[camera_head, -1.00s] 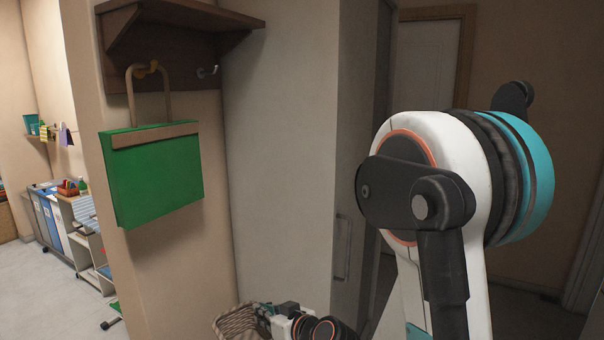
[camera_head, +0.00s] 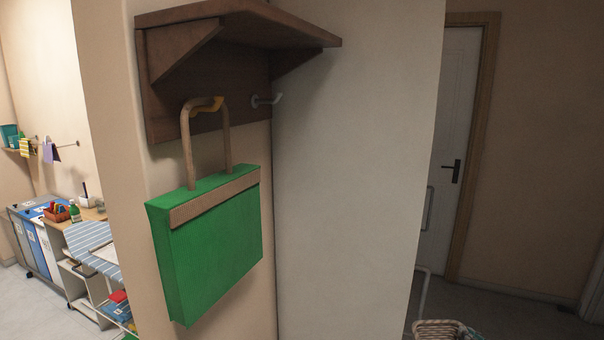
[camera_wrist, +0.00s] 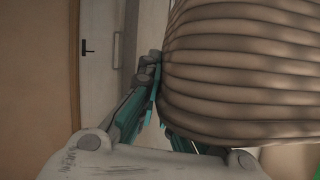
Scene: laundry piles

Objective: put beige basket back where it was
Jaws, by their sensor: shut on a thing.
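The beige basket (camera_head: 438,328) shows only as a woven rim at the bottom edge of the head view, right of the pale wall. In the wrist view the ribbed side of the basket (camera_wrist: 240,75) fills the right half, close to the camera. My gripper (camera_wrist: 160,95) is shut on the basket at its near side. One teal finger shows along the basket's left edge; the other is partly hidden beneath it. The basket's inside and base are out of sight.
A brown wall shelf (camera_head: 215,60) has a yellow hook holding a green bag (camera_head: 215,245) and an empty grey hook (camera_head: 266,100). A white door (camera_head: 455,150) stands at right. Bins (camera_head: 40,235) and an ironing board (camera_head: 92,245) are at far left. Floor is clear by the door.

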